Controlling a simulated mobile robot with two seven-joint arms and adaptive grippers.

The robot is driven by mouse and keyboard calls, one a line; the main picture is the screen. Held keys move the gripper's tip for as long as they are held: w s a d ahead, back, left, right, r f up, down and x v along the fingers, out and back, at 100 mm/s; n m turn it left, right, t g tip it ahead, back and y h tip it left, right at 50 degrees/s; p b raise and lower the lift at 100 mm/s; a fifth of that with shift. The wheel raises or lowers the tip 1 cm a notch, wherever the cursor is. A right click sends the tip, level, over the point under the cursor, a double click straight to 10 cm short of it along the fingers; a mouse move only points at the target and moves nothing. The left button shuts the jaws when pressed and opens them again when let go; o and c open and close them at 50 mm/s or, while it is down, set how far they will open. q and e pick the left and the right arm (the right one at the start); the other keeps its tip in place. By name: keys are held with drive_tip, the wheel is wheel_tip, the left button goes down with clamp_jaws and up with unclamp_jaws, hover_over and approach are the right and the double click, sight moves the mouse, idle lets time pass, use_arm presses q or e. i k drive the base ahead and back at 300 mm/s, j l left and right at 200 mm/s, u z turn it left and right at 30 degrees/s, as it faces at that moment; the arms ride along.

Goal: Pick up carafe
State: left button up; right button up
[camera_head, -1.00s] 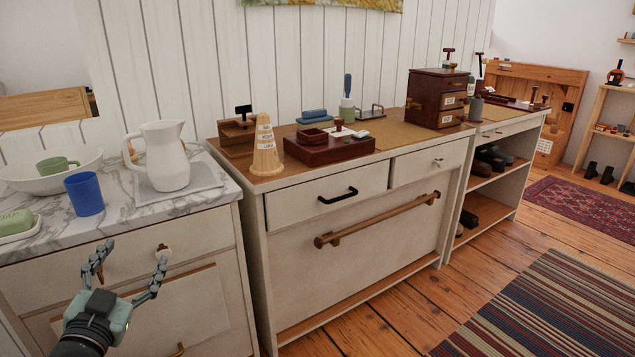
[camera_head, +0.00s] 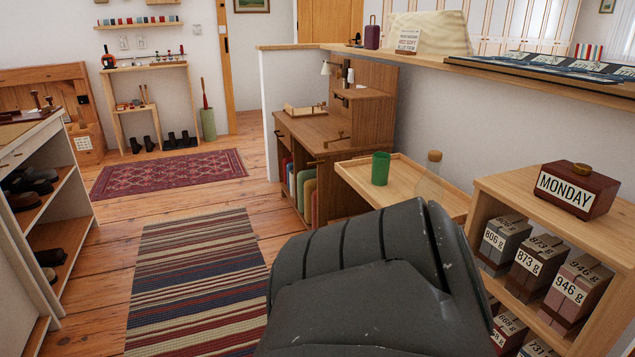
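A clear glass carafe with a cork-coloured top (camera_head: 432,176) stands at the right end of a light wooden tray-like surface (camera_head: 362,180). A green cup (camera_head: 380,168) stands to its left on the same surface. The carafe's lower part is faint and close behind a large dark part of my own arm, so its base is hard to make out. Neither of my grippers shows in this view.
A wooden desk (camera_head: 318,128) stands behind the tray. A shelf unit (camera_head: 599,226) at the right holds weight-marked boxes and a MONDAY box (camera_head: 577,191). A long ledge (camera_head: 450,62) runs above. Open floor with a striped rug (camera_head: 195,275) lies left.

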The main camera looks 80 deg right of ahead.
sight(430, 187)
drive_tip(key=i+z, duration=0.1)
drive_tip(key=z, duration=0.3)
drive_tip(key=i+j+z, duration=0.1)
drive_tip(key=z, duration=0.25)
drive_tip(key=i+j+z, duration=0.1)
drive_tip(key=j+z, duration=0.15)
drive_tip(key=z, duration=0.15)
drive_tip(key=i+j+z, duration=0.1)
drive_tip(key=z, duration=0.3)
